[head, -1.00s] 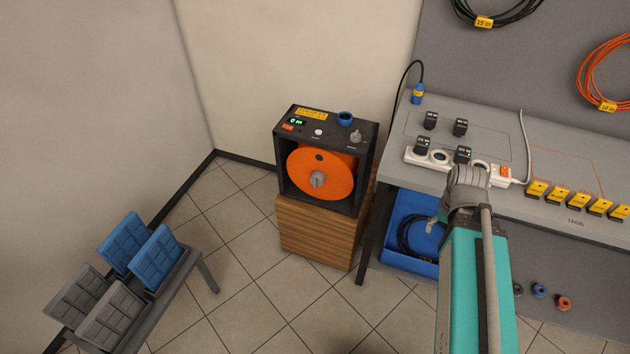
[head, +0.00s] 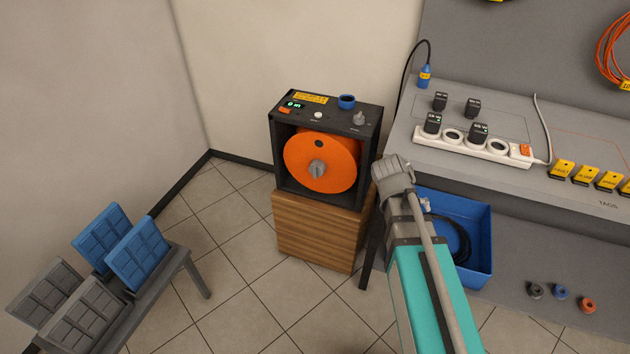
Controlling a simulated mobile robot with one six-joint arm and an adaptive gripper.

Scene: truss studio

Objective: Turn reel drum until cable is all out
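The reel drum (head: 321,160) is an orange disc with a grey centre knob and a dark hole near its top. It sits in a black reel box (head: 276,155) on a wooden block (head: 318,232). The green display (head: 294,105) on top seems to read 0 m. My gripper's fingers are hidden or not distinguishable.
A grey bench (head: 575,195) at right holds a white power strip (head: 470,143) and yellow tags (head: 585,174). A blue bin (head: 474,200) with coiled cable is beneath. A low stand with blue and grey panels (head: 137,253) is at left. The floor before the reel is clear.

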